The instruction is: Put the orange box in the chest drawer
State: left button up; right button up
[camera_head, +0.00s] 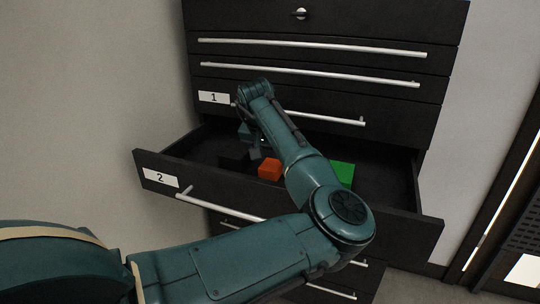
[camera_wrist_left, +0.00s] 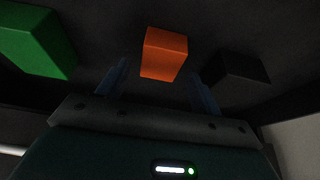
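The orange box (camera_head: 269,169) lies inside the open drawer labelled 2 (camera_head: 290,209) of the black chest. It also shows in the wrist view (camera_wrist_left: 163,54), beyond the fingertips and between their lines. My left gripper (camera_head: 257,150) is inside the drawer space, just left of and above the orange box in the head view. In the wrist view its two blue fingers (camera_wrist_left: 160,84) stand apart with nothing held between them. My right gripper is not in view.
A green box (camera_head: 342,173) lies in the drawer, partly behind my left arm; it shows too in the wrist view (camera_wrist_left: 37,40). A black box (camera_wrist_left: 240,68) lies on the other side of the orange one. The closed drawer labelled 1 (camera_head: 300,106) is above.

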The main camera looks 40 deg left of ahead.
pick_arm(q)
jog(key=shift+r, duration=0.2)
jog(key=v, duration=1.2)
jog(key=shift+r, duration=0.4)
